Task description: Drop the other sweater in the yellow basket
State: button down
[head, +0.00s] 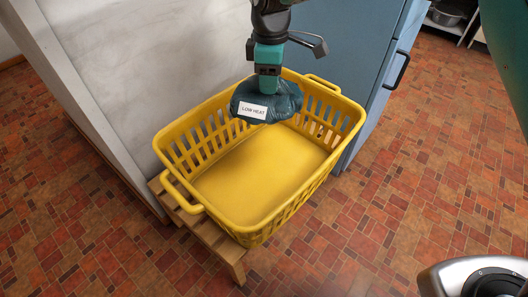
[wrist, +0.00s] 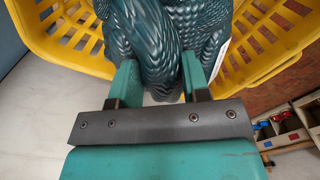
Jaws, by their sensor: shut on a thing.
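My gripper (head: 268,84) is shut on a dark teal knitted sweater (head: 285,103) with a white "LOW HEAT" label. The sweater hangs bunched over the back part of the yellow basket (head: 190,212), near its far rim. In the wrist view the sweater (wrist: 165,40) is pinched between the two teal fingers (wrist: 160,88). The yellow basket (wrist: 275,45) shows behind it there. The visible basket floor is bare; the sweater hides part of the back wall.
The basket stands on a low wooden stand (head: 215,240) beside a pale wall (head: 110,70). A blue cabinet (head: 345,70) with a dark handle stands behind it. Red-brown tiled floor (head: 410,190) is open to the right. Small bins (wrist: 285,125) show at the wrist view's right.

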jog(key=shift+a+f+b, duration=0.1)
jog(key=shift+f+b, duration=2.8)
jog(key=shift+r, duration=0.1)
jog(key=c, duration=0.5)
grip_release()
notch_tip(320, 180, up, 8)
jog(key=p, duration=0.3)
jog(key=shift+f+p, duration=0.2)
jog(key=shift+p, duration=0.2)
jog(key=shift+f, duration=0.1)
